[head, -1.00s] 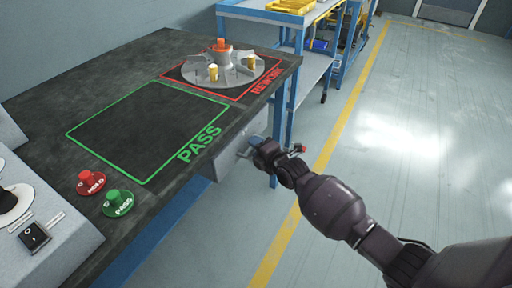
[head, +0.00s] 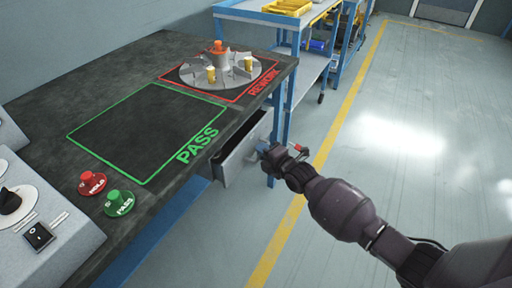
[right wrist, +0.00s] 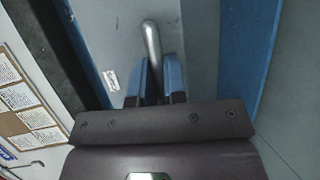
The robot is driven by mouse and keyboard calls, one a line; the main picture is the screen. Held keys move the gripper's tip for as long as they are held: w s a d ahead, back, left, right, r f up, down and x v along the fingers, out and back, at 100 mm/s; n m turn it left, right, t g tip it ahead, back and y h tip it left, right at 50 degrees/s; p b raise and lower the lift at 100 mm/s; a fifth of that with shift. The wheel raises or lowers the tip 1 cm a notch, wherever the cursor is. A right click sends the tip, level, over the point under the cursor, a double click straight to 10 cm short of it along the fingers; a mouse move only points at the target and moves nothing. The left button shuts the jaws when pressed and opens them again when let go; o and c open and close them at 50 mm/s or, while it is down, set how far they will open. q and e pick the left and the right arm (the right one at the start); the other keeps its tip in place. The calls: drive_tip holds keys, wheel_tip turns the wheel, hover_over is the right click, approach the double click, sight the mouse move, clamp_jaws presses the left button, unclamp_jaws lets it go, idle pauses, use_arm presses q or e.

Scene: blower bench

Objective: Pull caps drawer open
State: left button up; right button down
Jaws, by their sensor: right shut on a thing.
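The caps drawer (head: 241,157) is a grey metal drawer under the right edge of the bench, and it stands partly open with a dark gap showing behind its front. My right gripper (head: 264,149) is at the drawer front, shut on the drawer's handle. In the right wrist view the metal bar handle (right wrist: 152,45) runs between the two blue fingers of the right gripper (right wrist: 155,82). The drawer's inside is mostly hidden in shadow. My left gripper is not in view.
The dark bench top (head: 60,80) carries a green PASS outline, a red REWORK outline, and a round fixture (head: 222,72) with yellow parts. Red HOLD (head: 92,182) and green PASS (head: 118,202) buttons stand at the near left. Clear floor (head: 410,190) lies to the right.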

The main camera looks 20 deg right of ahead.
use_arm(q)
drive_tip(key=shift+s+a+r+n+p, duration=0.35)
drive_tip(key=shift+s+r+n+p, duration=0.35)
drive_tip(key=shift+p, duration=1.6)
use_arm(e)
drive_tip(key=s+d, duration=1.1)
drive_tip(key=s, duration=0.4)
drive_tip(key=shift+d, duration=0.3)
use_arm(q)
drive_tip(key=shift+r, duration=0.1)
use_arm(e)
drive_tip(key=c, duration=1.2)
unclamp_jaws()
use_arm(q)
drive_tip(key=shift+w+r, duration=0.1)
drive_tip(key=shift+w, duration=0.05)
